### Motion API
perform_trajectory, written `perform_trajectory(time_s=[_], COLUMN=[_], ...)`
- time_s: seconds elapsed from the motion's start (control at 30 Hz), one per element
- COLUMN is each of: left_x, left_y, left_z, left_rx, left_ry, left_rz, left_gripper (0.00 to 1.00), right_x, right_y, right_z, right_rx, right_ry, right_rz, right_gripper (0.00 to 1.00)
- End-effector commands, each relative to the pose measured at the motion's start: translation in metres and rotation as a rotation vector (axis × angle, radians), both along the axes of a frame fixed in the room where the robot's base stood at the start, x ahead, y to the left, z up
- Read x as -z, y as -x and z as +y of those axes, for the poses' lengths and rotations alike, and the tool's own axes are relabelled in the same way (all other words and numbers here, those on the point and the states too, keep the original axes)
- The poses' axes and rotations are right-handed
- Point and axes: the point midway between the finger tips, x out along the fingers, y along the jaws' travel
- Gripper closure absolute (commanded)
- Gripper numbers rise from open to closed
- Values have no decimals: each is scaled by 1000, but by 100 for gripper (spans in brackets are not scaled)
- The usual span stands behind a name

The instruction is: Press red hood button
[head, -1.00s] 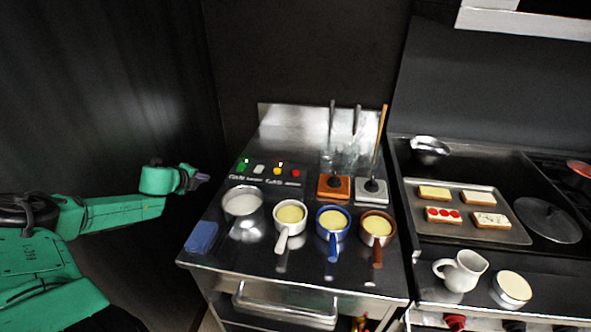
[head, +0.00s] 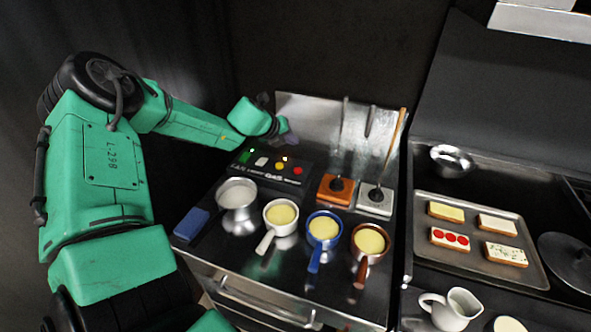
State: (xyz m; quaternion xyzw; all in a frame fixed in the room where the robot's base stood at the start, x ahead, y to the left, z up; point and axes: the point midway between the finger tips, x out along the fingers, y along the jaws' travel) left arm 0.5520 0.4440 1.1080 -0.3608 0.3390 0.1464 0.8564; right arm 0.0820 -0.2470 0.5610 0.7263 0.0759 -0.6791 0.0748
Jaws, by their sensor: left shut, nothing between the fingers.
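The red button (head: 298,170) is at the right end of a row on a dark control panel (head: 262,177) at the back of the steel counter. To its left are a yellow button (head: 280,165), a white button (head: 261,161) and a green button (head: 244,156). My left gripper (head: 289,138) is shut and empty, above and behind the panel, near the yellow and red buttons in the picture. It appears apart from the buttons; its exact height is hard to tell. My right gripper is not in view.
Pots stand in front of the panel: a steel pot (head: 237,193), a white pan (head: 281,214), a blue pan (head: 324,227) and a brown pan (head: 370,240). An orange block (head: 336,189) and a grey block (head: 375,199) sit right. A blue pad (head: 191,223) lies left.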

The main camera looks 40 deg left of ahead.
Motion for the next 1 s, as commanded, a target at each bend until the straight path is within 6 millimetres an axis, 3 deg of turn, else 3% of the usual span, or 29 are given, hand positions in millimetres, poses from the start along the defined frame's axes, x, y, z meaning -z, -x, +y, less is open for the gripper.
perform_trajectory(time_s=[0.13,0.3,0.37,0.63,1.0], left_x=[17,44,53,86,86], left_y=[0,0,0,-1,-1], left_z=[-1,-1,-1,-1,-1], left_rx=[0,0,0,1,1], left_ry=[2,2,2,0,0], left_rz=[0,1,1,-1,-1], left_gripper=[100,100,100,100,100], right_x=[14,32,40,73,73], right_y=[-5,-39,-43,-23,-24], right_z=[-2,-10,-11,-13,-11], right_rx=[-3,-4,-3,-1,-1], right_ry=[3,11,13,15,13], right_rz=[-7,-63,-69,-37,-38], right_gripper=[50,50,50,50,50])
